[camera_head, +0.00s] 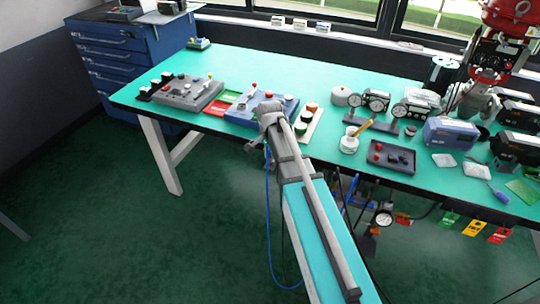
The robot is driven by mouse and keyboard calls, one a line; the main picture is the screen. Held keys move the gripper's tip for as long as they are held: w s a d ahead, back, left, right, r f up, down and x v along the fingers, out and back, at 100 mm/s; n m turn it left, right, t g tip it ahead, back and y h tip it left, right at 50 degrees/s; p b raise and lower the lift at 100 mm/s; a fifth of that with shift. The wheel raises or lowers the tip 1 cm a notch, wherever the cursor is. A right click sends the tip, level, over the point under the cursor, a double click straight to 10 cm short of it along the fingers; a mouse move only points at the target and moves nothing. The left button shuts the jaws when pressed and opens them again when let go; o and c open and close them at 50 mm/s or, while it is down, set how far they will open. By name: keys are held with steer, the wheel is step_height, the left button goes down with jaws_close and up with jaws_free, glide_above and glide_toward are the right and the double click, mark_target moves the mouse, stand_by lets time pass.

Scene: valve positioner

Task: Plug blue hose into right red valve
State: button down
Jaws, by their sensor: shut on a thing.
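The blue hose (268,215) hangs in a loop from near the end of my arm, past the table's front edge, down toward the floor. My gripper (266,116) is at the front edge of the blue valve unit (291,101), seen small and partly hidden by my own arm. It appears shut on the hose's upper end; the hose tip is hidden. A small red knob (268,94) shows on this unit just beyond the gripper. A grey valve unit (187,94) with dark and red knobs stands to the left. I cannot tell whether the hose touches any port.
The green-topped table (240,66) has free room behind the units. A beige plate with red and green buttons (311,107) is close to the right. Gauges (376,101), a dark tray (379,156) and a white cup with a pencil (349,141) stand farther right.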

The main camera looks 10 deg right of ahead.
steer(key=shift+r, duration=0.15)
steer(key=shift+r+p, duration=1.85)
steer(key=shift+p, duration=0.1)
step_height(320, 180, up, 10)
steer(key=p, duration=0.9)
steer(key=shift+f+p, duration=0.2)
steer(key=shift+p, duration=0.15)
steer(key=shift+s, duration=0.1)
